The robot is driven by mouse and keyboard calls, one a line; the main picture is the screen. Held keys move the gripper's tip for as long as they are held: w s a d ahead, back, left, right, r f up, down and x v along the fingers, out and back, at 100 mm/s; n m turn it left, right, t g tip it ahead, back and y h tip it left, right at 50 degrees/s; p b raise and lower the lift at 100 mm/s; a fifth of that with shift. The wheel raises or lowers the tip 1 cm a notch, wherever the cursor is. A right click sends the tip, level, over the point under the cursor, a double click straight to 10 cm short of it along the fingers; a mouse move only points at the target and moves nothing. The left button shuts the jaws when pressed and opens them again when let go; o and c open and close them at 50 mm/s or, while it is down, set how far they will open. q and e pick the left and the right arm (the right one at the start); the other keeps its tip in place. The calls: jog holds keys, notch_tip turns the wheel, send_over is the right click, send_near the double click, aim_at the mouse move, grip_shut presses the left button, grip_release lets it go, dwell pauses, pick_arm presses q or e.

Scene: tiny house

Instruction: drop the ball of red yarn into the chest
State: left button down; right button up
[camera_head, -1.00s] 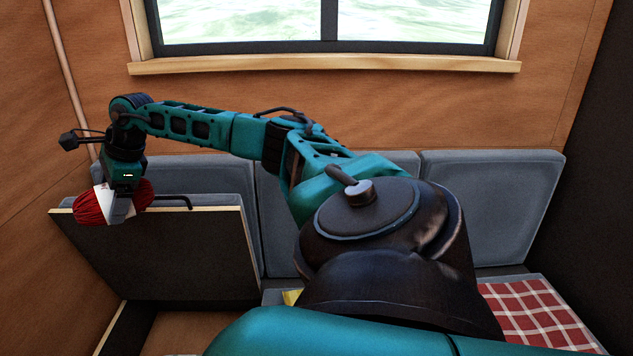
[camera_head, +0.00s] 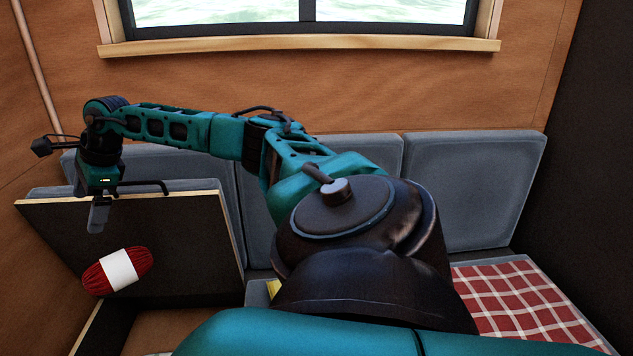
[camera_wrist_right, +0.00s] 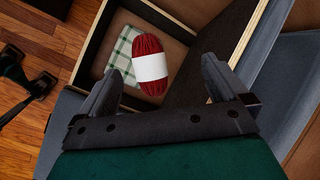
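The ball of red yarn (camera_head: 138,262) with a white paper band is in the air below my right gripper (camera_head: 98,218), apart from it, in front of the raised dark lid (camera_head: 175,240). In the right wrist view the yarn (camera_wrist_right: 149,42) shows beyond the two spread fingers, over the open chest. The chest's pale wooden rim (camera_head: 87,326) shows at the lower left of the head view. The right wrist view shows its rim (camera_wrist_right: 91,45) and a green checked cloth (camera_wrist_right: 122,50) inside. My right gripper is open and empty. My left gripper is not in view.
Grey back cushions (camera_head: 475,190) line the wall under the window. A red checked cloth (camera_head: 515,300) lies on the seat at the right. My right arm hides the middle of the bench. Wooden floor (camera_wrist_right: 40,40) shows left of the chest in the right wrist view.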

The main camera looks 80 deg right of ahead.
jog(key=p+v, duration=0.2)
jog(key=v, duration=1.1)
jog(key=shift+w, duration=0.15)
